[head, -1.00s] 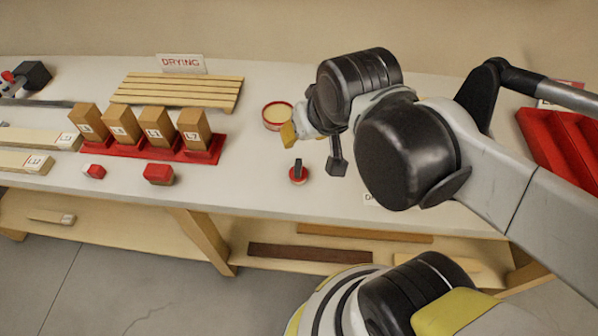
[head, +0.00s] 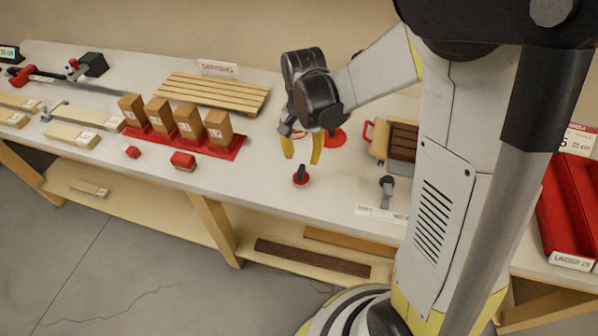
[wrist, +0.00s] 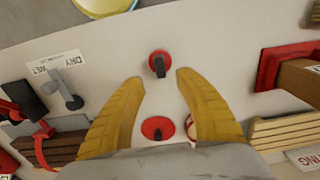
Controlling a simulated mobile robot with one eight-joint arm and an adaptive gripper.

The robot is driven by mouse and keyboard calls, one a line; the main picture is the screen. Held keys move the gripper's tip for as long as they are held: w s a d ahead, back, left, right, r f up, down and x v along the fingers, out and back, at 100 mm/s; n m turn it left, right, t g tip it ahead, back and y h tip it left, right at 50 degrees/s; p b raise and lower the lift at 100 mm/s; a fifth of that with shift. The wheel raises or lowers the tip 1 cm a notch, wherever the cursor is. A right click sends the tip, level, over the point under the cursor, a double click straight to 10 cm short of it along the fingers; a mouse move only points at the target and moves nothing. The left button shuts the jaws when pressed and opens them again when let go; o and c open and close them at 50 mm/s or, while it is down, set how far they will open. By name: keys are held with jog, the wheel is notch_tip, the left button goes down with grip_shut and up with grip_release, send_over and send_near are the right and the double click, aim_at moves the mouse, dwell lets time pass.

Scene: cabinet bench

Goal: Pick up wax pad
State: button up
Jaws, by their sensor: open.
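A small round red pad with an upright black handle (head: 301,177), which I take to be the wax pad, stands on the white bench. It also shows in the wrist view (wrist: 158,66), just beyond and between the fingertips. My gripper (head: 302,160) points down over it with yellow fingers spread on either side. In the wrist view my gripper (wrist: 158,84) holds nothing. I cannot tell the exact height of the fingertips above the bench.
A red rack (head: 228,150) holds several wooden blocks at left, with a slatted drying rack (head: 213,93) behind. A grey-and-black tool (head: 388,190) stands at right near a labelled card. Bench around the pad is clear.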

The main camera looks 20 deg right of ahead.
aim_at(301, 169)
jog(key=f+b, duration=0.1)
jog(key=f, duration=0.2)
jog(key=f+b, duration=0.1)
jog(key=f, duration=0.3)
jog(key=shift+s+a+f+b, duration=0.15)
jog(key=shift+s+a+b, duration=0.05)
jog(key=shift+b, duration=0.1)
jog(key=shift+c, duration=0.3)
grip_shut()
